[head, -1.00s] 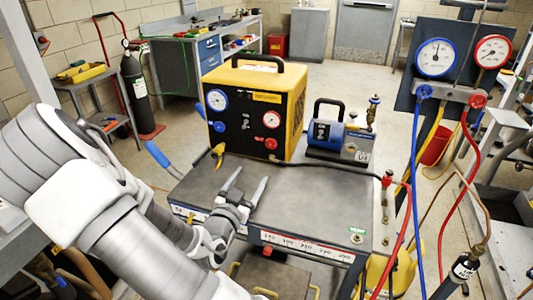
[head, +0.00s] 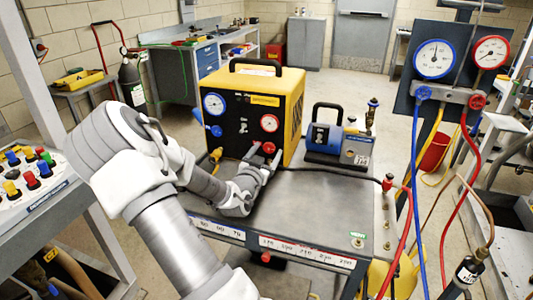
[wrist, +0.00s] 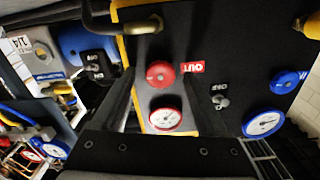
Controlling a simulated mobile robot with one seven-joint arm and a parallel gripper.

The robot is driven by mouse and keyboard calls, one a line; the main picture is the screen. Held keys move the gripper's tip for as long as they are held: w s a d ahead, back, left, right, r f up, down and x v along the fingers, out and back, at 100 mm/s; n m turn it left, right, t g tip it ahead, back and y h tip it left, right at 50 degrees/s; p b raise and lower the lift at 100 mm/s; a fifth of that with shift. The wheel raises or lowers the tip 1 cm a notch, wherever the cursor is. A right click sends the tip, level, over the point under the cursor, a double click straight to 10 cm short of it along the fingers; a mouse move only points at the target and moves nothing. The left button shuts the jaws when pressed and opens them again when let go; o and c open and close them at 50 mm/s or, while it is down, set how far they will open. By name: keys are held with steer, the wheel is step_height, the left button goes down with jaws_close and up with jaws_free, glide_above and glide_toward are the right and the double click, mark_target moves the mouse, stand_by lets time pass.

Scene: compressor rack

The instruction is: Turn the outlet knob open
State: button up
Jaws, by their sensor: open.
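The yellow and black machine (head: 290,100) stands on the cart. Its red round outlet knob (head: 269,148) is low on the dark front panel, beside a red OUT label in the wrist view. The knob also shows in the wrist view (wrist: 160,73), above the red-rimmed gauge (wrist: 165,118). My gripper (head: 263,160) is open in front of the panel, its fingers pointing at the knob. In the wrist view the dark fingers lie to either side of the knob, with nothing held. I cannot tell whether the fingertips reach past the knob's face.
A blue knob (wrist: 286,82) and blue-rimmed gauge (wrist: 263,123) share the panel with a small toggle (wrist: 220,101). A blue pump (head: 325,137) stands right of the machine. A dark hose runs along the cart top (head: 310,205). Red and blue hoses hang at right.

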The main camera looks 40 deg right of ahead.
jaws_close()
stand_by(0.4)
steer(key=shift+n, duration=0.3)
steer(key=n, duration=0.3)
steer(key=n+p, duration=0.1)
steer(key=n, duration=0.4)
steer(key=n+p, duration=0.1)
steer(key=n, duration=0.3)
steer(key=shift+n, duration=0.3)
steer(key=shift+n+p, duration=0.3)
steer(key=shift+n, duration=1.7)
